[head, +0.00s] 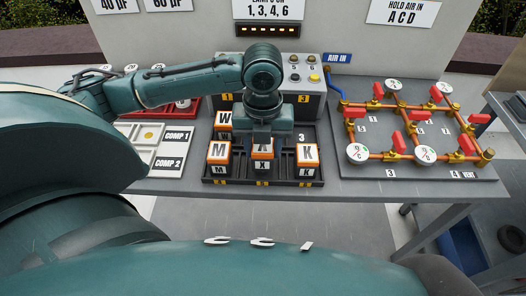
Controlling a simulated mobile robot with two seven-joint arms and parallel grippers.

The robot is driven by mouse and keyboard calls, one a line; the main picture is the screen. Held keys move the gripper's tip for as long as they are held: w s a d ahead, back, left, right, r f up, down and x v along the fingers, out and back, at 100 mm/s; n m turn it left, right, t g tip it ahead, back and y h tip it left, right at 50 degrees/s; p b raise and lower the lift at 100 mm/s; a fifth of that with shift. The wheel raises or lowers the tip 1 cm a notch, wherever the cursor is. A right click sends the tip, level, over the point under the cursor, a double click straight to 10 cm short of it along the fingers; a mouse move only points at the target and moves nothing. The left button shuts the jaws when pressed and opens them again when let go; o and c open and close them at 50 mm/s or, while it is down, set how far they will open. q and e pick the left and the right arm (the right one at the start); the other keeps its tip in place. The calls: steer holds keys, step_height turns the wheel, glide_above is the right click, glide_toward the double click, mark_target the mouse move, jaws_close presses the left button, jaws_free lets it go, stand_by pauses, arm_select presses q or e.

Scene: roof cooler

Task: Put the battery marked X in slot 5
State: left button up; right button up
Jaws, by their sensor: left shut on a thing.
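The battery marked X (262,166) is an orange and white block with an X on its front face. It stands in the middle of the front row of the dark slotted tray (238,181). My left gripper (262,143) comes down from above and is shut on the top of this battery, covering part of its top face. The battery sits low, level with its neighbours. I cannot tell whether it touches the tray floor. The slot numbers are mostly hidden, except a 3 at the back right. My right gripper is not in view.
Battery M (219,153) stands left of X, battery K (308,153) right of it, and battery W (224,121) behind M. A pipe board (412,165) with red valves and gauges lies to the right. White component trays (153,137) are at left. A control box (308,76) stands behind.

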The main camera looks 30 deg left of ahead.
arm_select(q)
step_height(320, 180, down, 2)
steer(key=o, duration=1.2)
steer(key=shift+f, duration=0.1)
